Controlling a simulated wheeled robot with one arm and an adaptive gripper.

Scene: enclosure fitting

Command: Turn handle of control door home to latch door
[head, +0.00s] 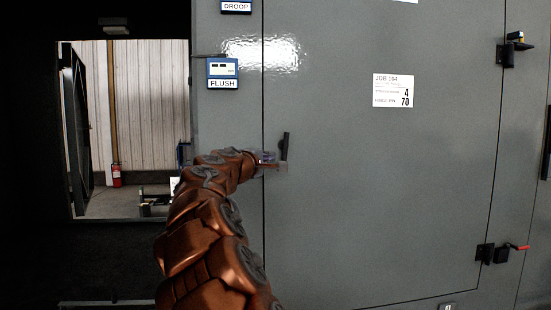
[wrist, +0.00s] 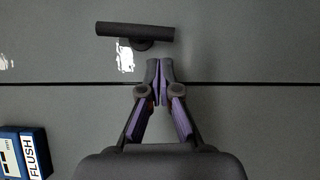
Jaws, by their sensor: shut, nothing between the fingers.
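The control door (head: 370,210) is a large grey panel, and its left edge shows as a thin dark seam. Its dark bar handle (head: 286,146) stands nearly upright just right of that seam, tilted slightly. In the wrist view the handle (wrist: 135,32) lies almost parallel to the seam, with a round hub below its middle. My gripper (head: 280,167) is at the lower part of the handle in the head view. In the wrist view my gripper (wrist: 159,66) has its fingertips together and empty, just beside the hub, apart from the bar. My gripper partly hides the handle's lower end in the head view.
A job sheet (head: 393,90) is on the door. Black hinges (head: 485,253) are at the right. An open doorway (head: 135,130) is at far left.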

